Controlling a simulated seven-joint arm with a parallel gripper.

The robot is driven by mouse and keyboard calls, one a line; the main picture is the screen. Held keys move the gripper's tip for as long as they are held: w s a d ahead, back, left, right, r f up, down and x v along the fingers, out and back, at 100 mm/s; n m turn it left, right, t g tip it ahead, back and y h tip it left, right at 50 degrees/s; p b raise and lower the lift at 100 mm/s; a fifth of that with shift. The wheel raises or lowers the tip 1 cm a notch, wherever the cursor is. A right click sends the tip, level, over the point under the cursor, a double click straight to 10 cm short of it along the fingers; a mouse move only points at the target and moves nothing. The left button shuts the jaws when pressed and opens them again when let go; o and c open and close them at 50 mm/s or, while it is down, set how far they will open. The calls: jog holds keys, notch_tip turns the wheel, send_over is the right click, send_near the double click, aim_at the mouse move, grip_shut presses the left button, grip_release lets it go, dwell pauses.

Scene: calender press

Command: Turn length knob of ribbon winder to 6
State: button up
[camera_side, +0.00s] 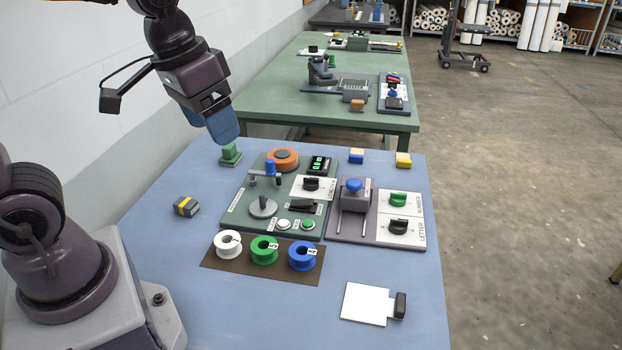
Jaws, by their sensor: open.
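The ribbon winder (238,212) is a dark green panel on the blue table. It carries an orange reel, a blue-topped post, a grey disc and a small display (320,164) with green digits too small to read. A black knob (311,184) sits on its white dial plate; this looks like the length knob, but its label and pointer setting are not readable. My gripper (223,128) has blue fingers and hangs above the table's back left, up and left of the winder, open, touching nothing. The gap between the fingers is hidden from this side.
Right of the winder is a panel with a blue-topped press (353,194), a green knob (398,199) and a black knob (398,227). White, green and blue spools (264,250) stand on a brown mat in front. Small blocks and a green stamp (230,154) lie around.

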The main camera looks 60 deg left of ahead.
jog(key=w+a+f+n+g, duration=0.1)
jog(key=w+a+f+n, duration=0.25)
jog(key=w, duration=0.35)
jog(key=w+a+f+n+g, duration=0.2)
jog(key=w+a+f+n, duration=0.15)
jog(key=w, duration=0.25)
jog(key=n, duration=1.9)
send_near(311, 178)
notch_tip(311, 178, down, 10)
jog(key=shift+f, duration=0.1)
jog(key=shift+c, duration=0.4)
jog(key=c, duration=0.8)
jog(key=shift+c, duration=0.2)
